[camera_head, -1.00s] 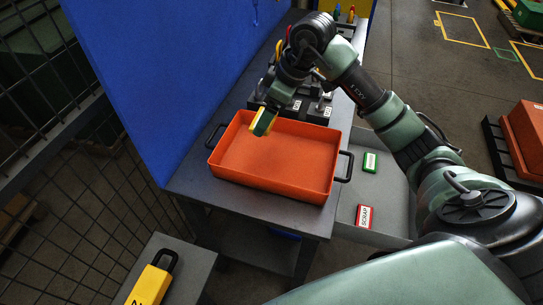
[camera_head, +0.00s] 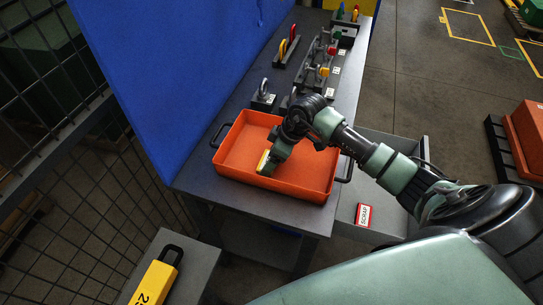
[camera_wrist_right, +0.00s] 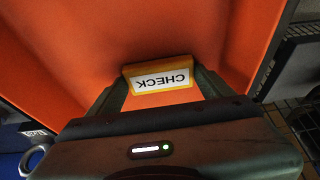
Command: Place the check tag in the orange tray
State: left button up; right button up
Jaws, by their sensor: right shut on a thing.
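The check tag (camera_wrist_right: 160,79) is a small yellow plate with a white label reading CHECK. My right gripper (camera_wrist_right: 157,88) is shut on it, one finger on each side. In the head view the tag (camera_head: 264,163) is a yellow edge at the gripper's tip. The orange tray (camera_head: 227,150) stands on the dark bench, and the tag and right gripper (camera_head: 270,160) are over or inside its interior. The tray floor (camera_wrist_right: 75,45) fills most of the wrist view. I cannot tell whether the tag touches the floor. My left gripper is not in view.
A metal weight with a ring (camera_head: 263,97) and a row of fixtures with coloured handles (camera_head: 323,71) stand behind the tray. A red SCRAP tag (camera_head: 364,215) lies on a grey surface to the right. A yellow weight (camera_head: 153,284) stands at the lower left.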

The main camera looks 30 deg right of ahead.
jog(key=o, duration=1.3)
jog(key=b+v, duration=0.2)
jog(key=v, duration=1)
